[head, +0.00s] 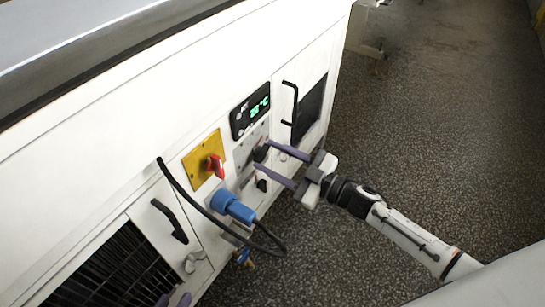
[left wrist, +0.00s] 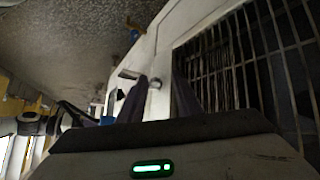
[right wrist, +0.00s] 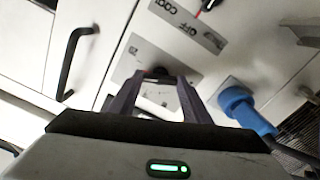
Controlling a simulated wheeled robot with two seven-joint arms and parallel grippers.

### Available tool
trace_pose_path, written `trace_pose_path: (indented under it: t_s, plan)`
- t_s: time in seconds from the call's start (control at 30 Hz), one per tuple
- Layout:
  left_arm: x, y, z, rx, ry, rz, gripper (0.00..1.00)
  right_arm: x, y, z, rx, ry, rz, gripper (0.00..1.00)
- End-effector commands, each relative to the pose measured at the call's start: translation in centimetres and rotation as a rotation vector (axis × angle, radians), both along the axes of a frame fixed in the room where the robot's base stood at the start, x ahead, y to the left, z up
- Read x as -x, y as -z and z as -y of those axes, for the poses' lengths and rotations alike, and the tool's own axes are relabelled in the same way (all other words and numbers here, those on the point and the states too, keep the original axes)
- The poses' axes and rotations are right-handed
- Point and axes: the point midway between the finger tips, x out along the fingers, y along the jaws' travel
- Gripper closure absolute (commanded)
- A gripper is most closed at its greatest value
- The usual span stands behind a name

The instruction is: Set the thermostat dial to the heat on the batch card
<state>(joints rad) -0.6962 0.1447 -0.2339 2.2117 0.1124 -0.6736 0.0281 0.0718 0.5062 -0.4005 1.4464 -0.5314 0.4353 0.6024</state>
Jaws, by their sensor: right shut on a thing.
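The black thermostat dial (head: 260,154) sits on a grey plate on the white machine front, below a black display (head: 250,110) with green digits too small to read surely. My right gripper (head: 263,158) is shut on the dial, one finger on each side. In the right wrist view the dial (right wrist: 157,74) shows between the fingertips, partly hidden. My left gripper (head: 175,299) is at the bottom edge of the head view; in the left wrist view its fingers (left wrist: 161,88) are apart with nothing between them, near the grille. I see no batch card.
A yellow plate with a red rotary switch (head: 215,165) is left of the dial. A blue plug (head: 232,206) with a black cable sticks out below. Another black knob (head: 262,185) sits under the dial. Black door handles (head: 290,102) project from the front. The floor at right is clear.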

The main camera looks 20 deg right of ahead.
Motion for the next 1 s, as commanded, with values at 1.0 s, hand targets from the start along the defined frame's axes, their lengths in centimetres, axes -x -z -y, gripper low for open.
trace_pose_path:
  t_s: [1.0]
  plan:
    - [0.39,0.26,-0.2,-0.003,-0.005,-0.006,0.69,0.08,-0.01,-0.07,0.5,-0.003,0.392,0.79]
